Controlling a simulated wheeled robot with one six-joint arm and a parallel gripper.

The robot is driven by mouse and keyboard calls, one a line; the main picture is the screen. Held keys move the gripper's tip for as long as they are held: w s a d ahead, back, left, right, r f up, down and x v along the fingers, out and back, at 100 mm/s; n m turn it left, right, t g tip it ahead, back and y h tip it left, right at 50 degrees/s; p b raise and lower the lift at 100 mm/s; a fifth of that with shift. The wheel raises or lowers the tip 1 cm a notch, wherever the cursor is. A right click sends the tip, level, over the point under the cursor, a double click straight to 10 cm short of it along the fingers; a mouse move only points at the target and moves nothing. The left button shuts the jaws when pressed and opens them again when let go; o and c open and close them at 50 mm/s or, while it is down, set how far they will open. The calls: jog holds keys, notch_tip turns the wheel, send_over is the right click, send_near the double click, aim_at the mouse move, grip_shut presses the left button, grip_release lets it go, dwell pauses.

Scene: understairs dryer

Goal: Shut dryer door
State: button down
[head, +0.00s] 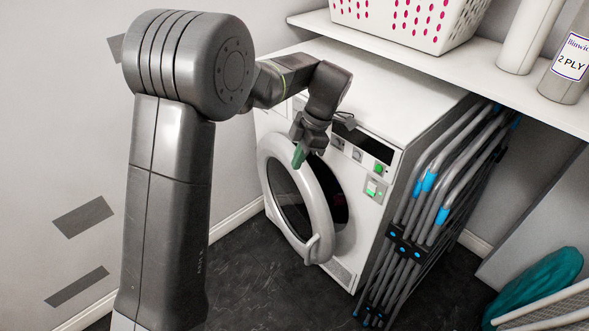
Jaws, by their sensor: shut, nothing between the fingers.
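The white dryer (350,252) stands under a shelf, its front facing left and toward me. Its round door (326,240), with a pale ring and dark glass, stands ajar, swung out from the front. A dark gap shows between the door's right side and the dryer body. The door handle (312,248) is at the lower right of the ring. My gripper (299,156) is shut and empty, with its greenish fingertips at the top of the door ring. I cannot tell whether they touch it.
A folded drying rack (408,240) leans against the dryer's right side. The white shelf (480,83) above holds a basket (400,22) and rolls. A teal bag (540,285) lies at lower right. The dark floor (255,290) before the dryer is clear.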

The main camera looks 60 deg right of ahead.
jog(key=w+f+m+t+h+b, duration=0.2)
jog(key=w+f+m+h+b, duration=0.15)
jog(key=w+f+m, duration=0.55)
jog(key=m+g+h+b, duration=0.95)
jog(key=m+h, duration=0.55)
jog(key=m, duration=0.7)
send_near(317, 215)
jog(key=b+x, duration=0.1)
jog(key=x, duration=0.6)
jog(key=shift+w, duration=0.1)
